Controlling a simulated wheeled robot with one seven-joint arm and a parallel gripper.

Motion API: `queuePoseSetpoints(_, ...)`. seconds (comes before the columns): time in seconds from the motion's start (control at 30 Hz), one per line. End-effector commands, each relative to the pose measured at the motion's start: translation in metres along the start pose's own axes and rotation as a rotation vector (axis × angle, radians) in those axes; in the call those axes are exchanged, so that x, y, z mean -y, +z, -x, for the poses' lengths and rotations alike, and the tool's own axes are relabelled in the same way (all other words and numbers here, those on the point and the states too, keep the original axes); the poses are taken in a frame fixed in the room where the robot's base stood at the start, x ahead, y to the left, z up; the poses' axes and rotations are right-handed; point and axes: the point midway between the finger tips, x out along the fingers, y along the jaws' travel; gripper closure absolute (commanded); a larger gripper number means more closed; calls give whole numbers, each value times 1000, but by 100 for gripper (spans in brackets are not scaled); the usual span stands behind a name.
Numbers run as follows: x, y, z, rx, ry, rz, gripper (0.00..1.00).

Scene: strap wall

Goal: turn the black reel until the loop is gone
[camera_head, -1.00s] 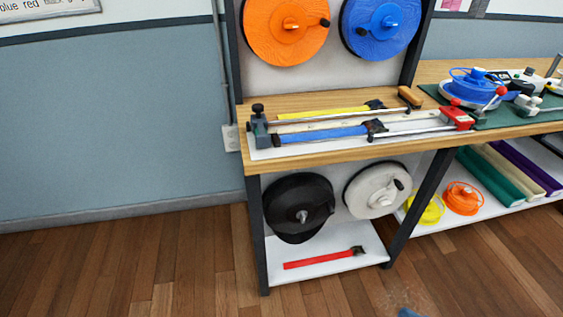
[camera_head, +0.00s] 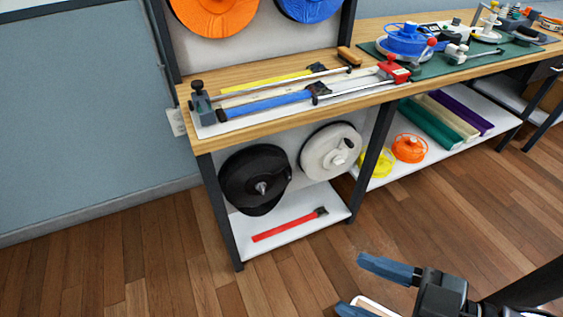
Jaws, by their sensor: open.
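The black reel (camera_head: 256,178) is mounted on the lower back panel of the bench, at the left, with a pale metal stub near its middle. A dark band hangs just below its lower edge; this looks like the loop (camera_head: 262,209), though black on black makes its outline hard to tell. My gripper (camera_head: 362,284) is at the bottom right, with two blue fingers spread apart and nothing between them. It is over the floor in front of the bench, well apart from the reel.
A white reel (camera_head: 331,152) hangs right of the black one. A red strap (camera_head: 289,225) lies on the white lower shelf (camera_head: 330,203). A dark bench leg (camera_head: 374,150) stands right of the reels. The wood floor (camera_head: 170,260) in front is clear.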

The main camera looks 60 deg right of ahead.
Motion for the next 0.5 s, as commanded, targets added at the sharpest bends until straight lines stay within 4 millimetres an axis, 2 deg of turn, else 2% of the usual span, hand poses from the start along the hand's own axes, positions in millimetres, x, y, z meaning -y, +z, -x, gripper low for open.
queuePoseSetpoints(0.1, 0, 0, 0, 0, 0, 0, 35)
queuePoseSetpoints(0.27, -2, 11, -9, -10, 14, 16, 50)
queuePoseSetpoints(0.37, -6, 32, -26, -26, 46, 57, 52)
queuePoseSetpoints(0.5, -18, 73, -66, -54, 116, 149, 52)
